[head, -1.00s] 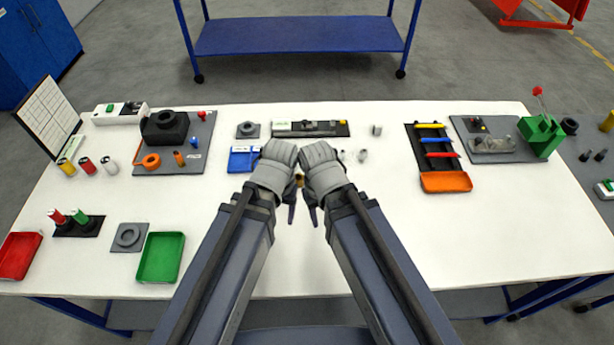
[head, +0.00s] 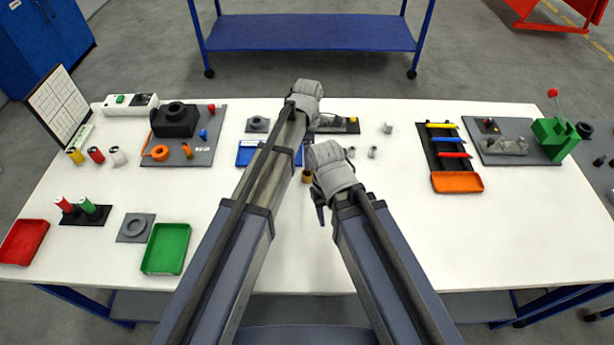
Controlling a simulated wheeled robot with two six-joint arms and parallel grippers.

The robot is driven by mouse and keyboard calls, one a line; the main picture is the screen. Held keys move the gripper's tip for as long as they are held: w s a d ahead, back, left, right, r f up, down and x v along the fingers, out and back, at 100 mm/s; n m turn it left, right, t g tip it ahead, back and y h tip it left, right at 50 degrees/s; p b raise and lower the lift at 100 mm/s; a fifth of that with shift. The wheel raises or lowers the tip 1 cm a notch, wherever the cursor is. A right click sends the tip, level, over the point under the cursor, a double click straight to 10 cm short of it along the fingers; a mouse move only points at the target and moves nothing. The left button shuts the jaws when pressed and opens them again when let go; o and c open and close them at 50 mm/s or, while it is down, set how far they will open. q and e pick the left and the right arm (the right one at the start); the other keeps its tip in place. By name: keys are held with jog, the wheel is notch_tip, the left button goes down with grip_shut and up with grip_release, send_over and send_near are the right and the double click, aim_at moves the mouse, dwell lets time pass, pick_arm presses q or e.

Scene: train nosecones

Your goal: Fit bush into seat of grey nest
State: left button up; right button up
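A small brass-coloured cylinder (head: 307,176) shows just left of my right gripper; I cannot tell whether they touch. Two small grey bushes stand on the table right of the grippers, one nearer (head: 372,152) and one farther (head: 387,128). A grey square nest with a round seat (head: 135,228) lies at the front left, and a smaller similar grey block (head: 257,124) lies at the back. My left gripper (head: 307,90) reaches to the back middle, its fingers hidden by its wrist. My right gripper (head: 319,200) is nearer, with a dark finger visible; its opening is unclear.
A blue tray (head: 254,154) lies partly behind my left arm, and a dark fixture (head: 338,125) lies behind the grippers. A green tray (head: 165,249) is at the front left. A black rack (head: 445,146) and orange tray (head: 458,182) stand right. The front right table is clear.

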pick_arm(q)
jog(key=shift+s+f+b, duration=0.2)
jog(key=shift+f+b, duration=3.8)
pick_arm(e)
jog(key=shift+f, duration=4)
pick_arm(q)
jog(key=shift+r, duration=0.1)
pick_arm(e)
jog(key=shift+r, duration=0.1)
pick_arm(q)
jog(key=shift+c, duration=0.3)
grip_shut()
